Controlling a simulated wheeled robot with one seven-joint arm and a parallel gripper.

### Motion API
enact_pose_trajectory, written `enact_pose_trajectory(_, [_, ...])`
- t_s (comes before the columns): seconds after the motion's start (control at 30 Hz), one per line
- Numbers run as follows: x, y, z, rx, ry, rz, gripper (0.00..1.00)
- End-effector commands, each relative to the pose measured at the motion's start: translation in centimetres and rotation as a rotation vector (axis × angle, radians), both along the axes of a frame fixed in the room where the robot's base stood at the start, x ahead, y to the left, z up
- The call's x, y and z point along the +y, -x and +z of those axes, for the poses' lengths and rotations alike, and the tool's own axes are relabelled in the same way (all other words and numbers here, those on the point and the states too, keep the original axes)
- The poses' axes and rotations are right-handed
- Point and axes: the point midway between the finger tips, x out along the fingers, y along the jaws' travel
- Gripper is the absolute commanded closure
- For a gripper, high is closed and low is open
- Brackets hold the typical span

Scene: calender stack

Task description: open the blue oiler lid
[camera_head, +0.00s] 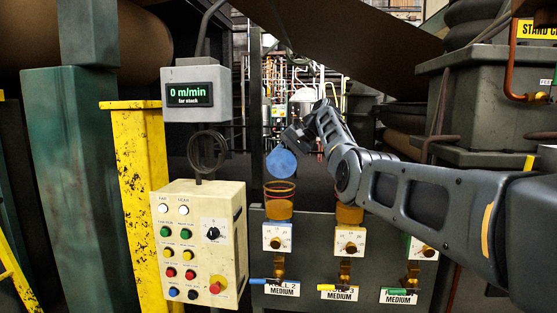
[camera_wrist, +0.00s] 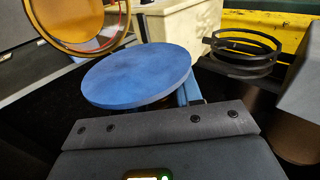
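The blue oiler lid (camera_head: 281,162) is tilted up above the left oiler cup (camera_head: 279,208), its round face toward the head camera. The cup's rim is uncovered and amber oil shows inside. In the wrist view the lid (camera_wrist: 138,76) is a flat blue disc, with a blue arm beneath its right side; the open cup (camera_wrist: 88,22) is at upper left. My gripper (camera_head: 293,137) is just above and right of the lid in the head view. In the wrist view its dark body fills the bottom, close to the lid. Its fingers are not clear, and I cannot tell whether it touches the lid.
A second oiler (camera_head: 349,213) stands to the right, partly behind my arm. A cream button box (camera_head: 202,240) and a yellow post (camera_head: 139,180) are at left. A grey speed display (camera_head: 196,94) is above the box. A black wire coil (camera_wrist: 242,52) shows in the wrist view.

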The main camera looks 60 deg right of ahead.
Motion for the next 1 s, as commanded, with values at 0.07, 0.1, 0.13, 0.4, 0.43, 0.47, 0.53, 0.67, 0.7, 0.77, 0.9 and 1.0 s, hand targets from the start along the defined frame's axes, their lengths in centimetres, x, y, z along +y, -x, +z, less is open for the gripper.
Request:
enact_pose_trajectory(0.07, [0.0,0.0,0.0,0.0,0.0,0.0,0.57])
enact_pose_trajectory(0.1, [0.0,0.0,0.0,0.0,-0.001,0.001,0.53])
enact_pose_trajectory(0.13, [0.0,0.0,0.0,0.0,-0.001,0.001,0.51])
enact_pose_trajectory(0.4, [-0.1,0.1,0.1,0.0,0.0,0.0,0.5])
enact_pose_trajectory(0.43, [-0.1,0.2,0.2,0.0,0.0,0.0,0.5])
enact_pose_trajectory(0.47, [-0.2,0.4,0.3,0.0,0.001,-0.001,0.5])
enact_pose_trajectory(0.53, [-0.4,0.9,0.8,-0.001,0.0,-0.001,0.5])
enact_pose_trajectory(0.67, [-0.9,2.3,2.3,-0.002,0.002,-0.002,0.5])
enact_pose_trajectory(0.7, [-1.1,2.8,2.8,-0.002,0.002,-0.002,0.5])
enact_pose_trajectory(0.77, [-1.3,3.4,3.4,-0.002,0.002,-0.002,0.5])
enact_pose_trajectory(0.9, [-1.7,4.6,4.8,-0.001,0.001,0.0,0.5])
enact_pose_trajectory(1.0, [-1.8,5.1,5.2,0.0,-0.001,0.001,0.5])
